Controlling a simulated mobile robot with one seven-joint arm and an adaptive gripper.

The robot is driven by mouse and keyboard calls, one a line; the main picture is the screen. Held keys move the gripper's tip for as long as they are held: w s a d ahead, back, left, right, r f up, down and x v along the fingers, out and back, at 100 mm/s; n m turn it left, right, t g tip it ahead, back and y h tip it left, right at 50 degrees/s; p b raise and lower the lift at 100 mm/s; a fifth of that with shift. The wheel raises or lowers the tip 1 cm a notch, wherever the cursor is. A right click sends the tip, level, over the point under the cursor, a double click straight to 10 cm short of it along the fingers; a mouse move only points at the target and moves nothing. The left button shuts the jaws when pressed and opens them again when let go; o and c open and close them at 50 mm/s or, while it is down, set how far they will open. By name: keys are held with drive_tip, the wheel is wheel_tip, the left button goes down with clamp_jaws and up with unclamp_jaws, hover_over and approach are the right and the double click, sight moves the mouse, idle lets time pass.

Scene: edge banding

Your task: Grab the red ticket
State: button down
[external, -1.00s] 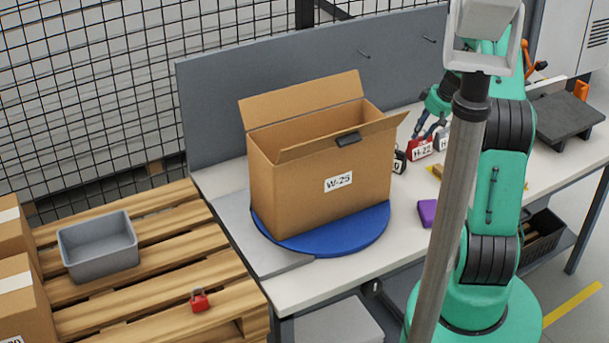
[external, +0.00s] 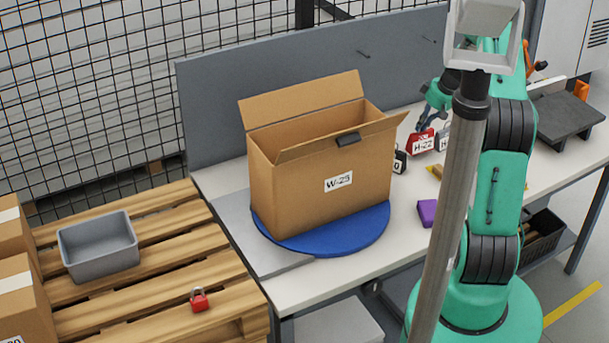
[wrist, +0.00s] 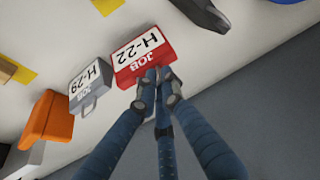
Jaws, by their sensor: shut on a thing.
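The red ticket (external: 421,144), a tag with a white label reading H-22, is at the back of the bench, right of the cardboard box. In the wrist view the red ticket (wrist: 143,55) has JOB printed near its handle. My gripper (wrist: 158,88) is shut on it at the handle end, with the fingertips close together. In the external view my gripper (external: 425,126) is just above the ticket. The fingers hide most of the handle. I cannot tell how far the ticket is off the bench.
A grey H-29 ticket (wrist: 90,82) is close beside the red one. A black ticket (external: 399,162) is to the left. The open W-25 box (external: 322,182) stands on a blue turntable (external: 330,246). A purple block (external: 427,212) lies in front. A red padlock (external: 199,300) lies on the pallet.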

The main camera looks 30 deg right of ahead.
drive_tip(key=s+a+r, duration=0.1)
drive_tip(key=s+a, duration=0.2)
drive_tip(key=s, duration=0.4)
drive_tip(key=s+a+r, duration=0.1)
drive_tip(key=s+a, duration=0.3)
drive_tip(key=s, duration=0.3)
drive_tip(key=shift+a+r, duration=0.2)
drive_tip(key=shift+a, duration=0.05)
